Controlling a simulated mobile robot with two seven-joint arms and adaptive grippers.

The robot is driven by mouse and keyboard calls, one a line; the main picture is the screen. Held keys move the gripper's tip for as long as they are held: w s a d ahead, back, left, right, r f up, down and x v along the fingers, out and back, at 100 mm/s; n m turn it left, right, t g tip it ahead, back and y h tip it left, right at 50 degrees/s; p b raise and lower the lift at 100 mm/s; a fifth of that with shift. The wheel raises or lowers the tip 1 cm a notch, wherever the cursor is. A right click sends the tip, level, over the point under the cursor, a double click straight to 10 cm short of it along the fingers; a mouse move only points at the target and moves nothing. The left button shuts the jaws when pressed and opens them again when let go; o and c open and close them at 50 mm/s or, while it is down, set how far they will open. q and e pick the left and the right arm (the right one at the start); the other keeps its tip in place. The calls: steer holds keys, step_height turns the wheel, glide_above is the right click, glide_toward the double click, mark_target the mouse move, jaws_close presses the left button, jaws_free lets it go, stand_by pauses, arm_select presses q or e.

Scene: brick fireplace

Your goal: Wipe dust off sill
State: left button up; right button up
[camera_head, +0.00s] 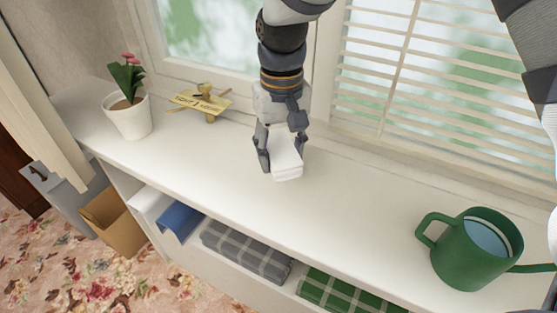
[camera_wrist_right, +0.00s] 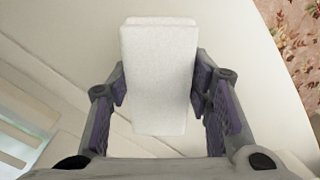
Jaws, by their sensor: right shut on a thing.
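The white sill (camera_head: 225,165) runs below the window, from the upper left to the lower right of the head view. My right gripper (camera_head: 281,152) is over the middle of the sill, pointing down. It is shut on a white block-shaped sponge or folded cloth (camera_head: 287,168). In the right wrist view the white block (camera_wrist_right: 160,75) sits between the two fingers, with the pale sill behind it. I cannot tell whether the block touches the sill. No dust shows clearly on the sill. My left gripper is not in view.
A potted pink flower (camera_head: 128,112) stands at the sill's left end, beside a small yellow model plane (camera_head: 205,103). A green watering can (camera_head: 475,250) stands at the right. Folded cloths, grey (camera_head: 245,252) and green (camera_head: 340,293), lie on the shelf below. The sill between is clear.

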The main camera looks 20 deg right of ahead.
steer(key=shift+r, duration=1.35)
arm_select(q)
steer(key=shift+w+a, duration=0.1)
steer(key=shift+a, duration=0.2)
